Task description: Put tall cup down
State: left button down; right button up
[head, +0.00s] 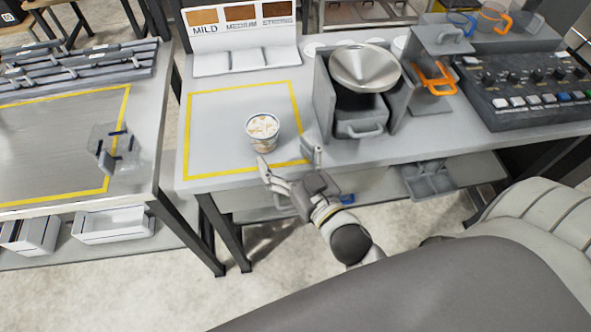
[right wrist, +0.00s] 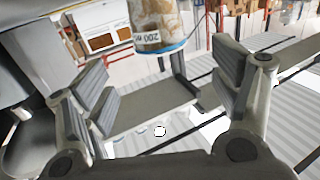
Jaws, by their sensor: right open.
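The tall cup (head: 263,130) stands upright on the grey table, inside the yellow outline near its front right corner. It holds something brown and white. In the right wrist view the cup (right wrist: 155,28) shows upside down at the top, with "200 m" on its side and a blue rim line. My right gripper (head: 290,158) is open just in front of the cup at the table's front edge, with a finger to either side. Its fingers also show spread and empty in the right wrist view (right wrist: 165,85). My left gripper is in neither view.
A grey machine with a metal funnel (head: 364,67) stands right of the outline (head: 187,135). A sign marked MILD, MEDIUM, STRONG (head: 240,17) stands behind it. A clear holder (head: 119,158) is on the left table. The outlined area left of the cup is clear.

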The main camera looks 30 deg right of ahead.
jog(key=s, duration=0.4)
jog(key=shift+d+b, duration=0.25)
jog(key=shift+b, duration=0.1)
dwell(0.3)
